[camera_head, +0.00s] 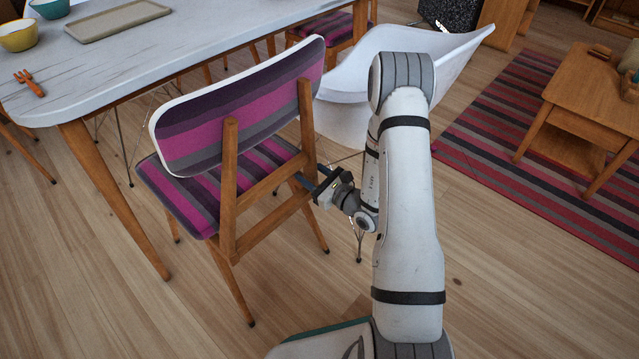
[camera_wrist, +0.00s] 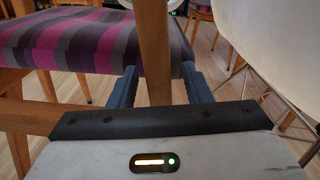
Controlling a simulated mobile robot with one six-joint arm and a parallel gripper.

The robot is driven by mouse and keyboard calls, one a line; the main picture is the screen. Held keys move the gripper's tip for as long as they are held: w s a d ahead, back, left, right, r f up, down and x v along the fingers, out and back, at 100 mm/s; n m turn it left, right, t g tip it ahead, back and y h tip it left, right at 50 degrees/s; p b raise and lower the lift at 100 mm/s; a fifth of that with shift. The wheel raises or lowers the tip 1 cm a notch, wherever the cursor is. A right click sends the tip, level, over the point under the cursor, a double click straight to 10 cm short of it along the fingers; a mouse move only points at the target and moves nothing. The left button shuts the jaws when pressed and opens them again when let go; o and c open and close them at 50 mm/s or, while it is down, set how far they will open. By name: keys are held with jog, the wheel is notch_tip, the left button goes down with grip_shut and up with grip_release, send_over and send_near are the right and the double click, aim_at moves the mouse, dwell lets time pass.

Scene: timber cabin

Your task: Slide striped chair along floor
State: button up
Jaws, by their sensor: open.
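The striped chair (camera_head: 240,110), with a purple, magenta and grey seat and backrest on a wooden frame, stands upright on the floor beside the table. My gripper (camera_head: 305,180) is at the chair's right rear upright, just above the rear crossbar. In the wrist view my gripper (camera_wrist: 155,88) is open, with one blue-grey finger on each side of the wooden upright (camera_wrist: 153,45). The striped seat (camera_wrist: 75,40) lies just beyond the fingers. Whether either finger touches the wood I cannot tell.
A white marbled table (camera_head: 130,65) with a tray (camera_head: 118,18) and bowls stands behind the chair on the left. A white shell chair (camera_head: 400,60) stands close on the right. A striped rug (camera_head: 490,125) and wooden coffee table (camera_head: 590,95) lie farther right. Floor in front is clear.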

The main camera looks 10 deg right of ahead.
jog(key=shift+w+a, duration=0.35)
jog(key=shift+w, duration=0.2)
jog(key=shift+c, duration=0.4)
grip_shut()
dwell(0.7)
